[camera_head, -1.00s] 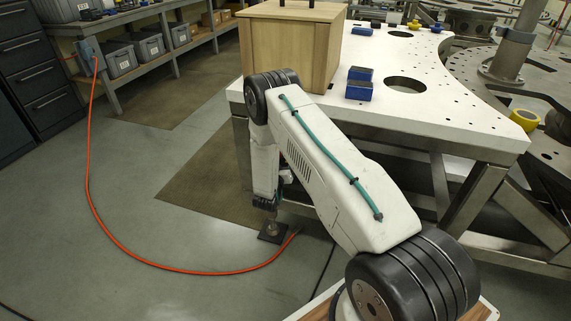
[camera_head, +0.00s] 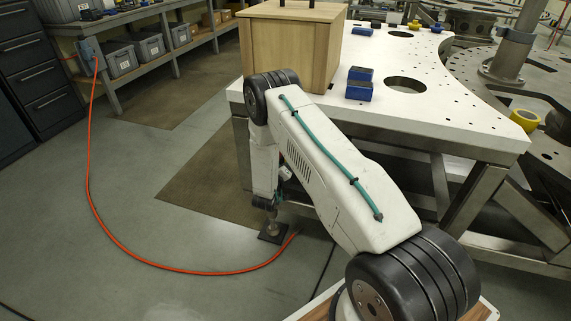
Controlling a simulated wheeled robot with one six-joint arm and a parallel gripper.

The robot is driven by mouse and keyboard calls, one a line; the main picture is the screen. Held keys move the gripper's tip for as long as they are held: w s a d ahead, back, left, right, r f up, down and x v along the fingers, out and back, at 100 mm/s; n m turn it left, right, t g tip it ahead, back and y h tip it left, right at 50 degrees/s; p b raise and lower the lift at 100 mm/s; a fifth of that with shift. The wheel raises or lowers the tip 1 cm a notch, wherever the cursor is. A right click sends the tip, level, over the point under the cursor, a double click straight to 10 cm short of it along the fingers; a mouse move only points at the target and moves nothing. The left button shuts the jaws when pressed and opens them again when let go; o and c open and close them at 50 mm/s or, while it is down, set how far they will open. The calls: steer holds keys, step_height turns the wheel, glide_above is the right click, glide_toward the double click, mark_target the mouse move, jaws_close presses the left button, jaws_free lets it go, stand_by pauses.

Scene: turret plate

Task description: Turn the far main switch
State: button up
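A grey box (camera_head: 91,54) is fixed to the end of the shelving at the upper left, with an orange cable at it. It may be the far main switch; its handle is too small to make out. My arm reaches from the lower right to the near left corner of the white table, then hangs down beside it. My gripper is at the low end of the arm, by small parts near the table's foot (camera_head: 272,232). Its fingers cannot be made out, and it is far from the grey box.
The white plate table (camera_head: 460,118) carries a wooden box (camera_head: 277,45) and blue blocks (camera_head: 359,90). The orange cable (camera_head: 140,258) loops over the open floor at left. Shelving with grey bins (camera_head: 148,46) and dark drawers (camera_head: 38,70) stand behind.

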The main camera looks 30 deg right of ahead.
steer(key=shift+w+a+r, duration=0.1)
steer(key=shift+w+a, duration=0.05)
steer(key=o, duration=1)
steer(key=v, duration=0.7)
steer(key=shift+s+a, duration=0.25)
steer(key=shift+s, duration=0.05)
